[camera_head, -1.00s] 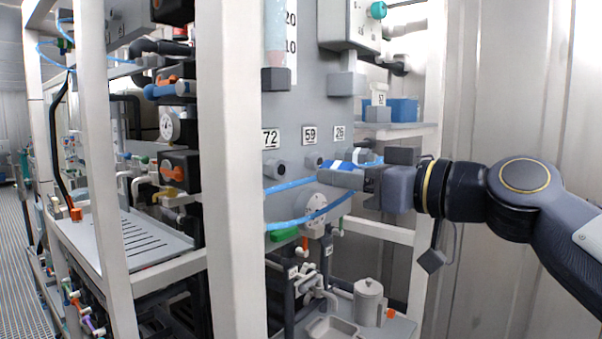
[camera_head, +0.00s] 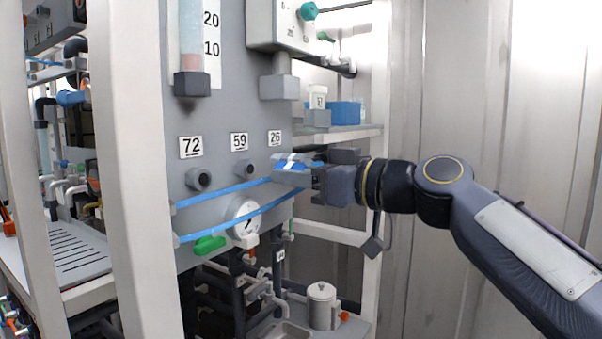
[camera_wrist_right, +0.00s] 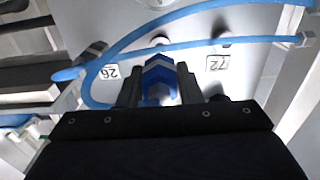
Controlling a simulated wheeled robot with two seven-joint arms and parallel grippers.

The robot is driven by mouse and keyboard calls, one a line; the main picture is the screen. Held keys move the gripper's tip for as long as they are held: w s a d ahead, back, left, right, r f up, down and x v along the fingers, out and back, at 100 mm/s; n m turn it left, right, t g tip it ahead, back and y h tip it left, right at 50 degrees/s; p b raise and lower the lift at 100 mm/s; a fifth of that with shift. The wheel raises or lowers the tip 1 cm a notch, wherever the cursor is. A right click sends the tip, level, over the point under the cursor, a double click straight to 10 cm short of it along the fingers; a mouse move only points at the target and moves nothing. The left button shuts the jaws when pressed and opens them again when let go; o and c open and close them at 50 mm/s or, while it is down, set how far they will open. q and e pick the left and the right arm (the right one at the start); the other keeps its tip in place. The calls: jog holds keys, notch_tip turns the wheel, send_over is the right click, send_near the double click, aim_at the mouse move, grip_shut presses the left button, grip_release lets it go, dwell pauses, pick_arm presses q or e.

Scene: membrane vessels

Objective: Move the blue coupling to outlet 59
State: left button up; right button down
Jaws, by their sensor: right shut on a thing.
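The blue coupling (camera_wrist_right: 159,76) sits between the two fingers of my right gripper (camera_wrist_right: 159,92) in the right wrist view. In the head view the right gripper (camera_head: 292,168) is shut on it in front of the panel below label 26, with a blue and white part of the coupling (camera_head: 289,160) showing. Outlet 59 (camera_head: 248,167) is a dark round port below the label 59 (camera_head: 239,142), to the left of the gripper. The coupling is apart from outlet 59. Whatever lies behind the gripper under label 26 is hidden. My left gripper is not in view.
Outlet 72 (camera_head: 199,179) is left of outlet 59. Blue hoses (camera_head: 225,191) cross the panel below the outlets, near a round gauge (camera_head: 245,216) and green handle (camera_head: 209,244). A white frame post (camera_head: 139,170) stands left. A shelf (camera_head: 340,133) is behind the gripper.

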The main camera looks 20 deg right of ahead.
jog(key=shift+p+x, duration=1.1)
jog(key=shift+x, duration=1.4)
jog(key=shift+s+b, duration=0.1)
jog(key=shift+b, duration=0.65)
jog(key=shift+w+a, duration=0.3)
jog(key=shift+w, duration=0.2)
dwell(0.5)
jog(key=c, duration=0.9)
grip_release()
jog(key=shift+c, duration=0.2)
jog(key=b+v, duration=0.2)
jog(key=v, duration=0.4)
jog(key=shift+s+d+f+b, duration=0.1)
jog(key=shift+s+d+b, duration=0.15)
jog(key=shift+s+b, duration=0.05)
jog(key=shift+s+d, duration=0.3)
jog(key=shift+s, duration=0.1)
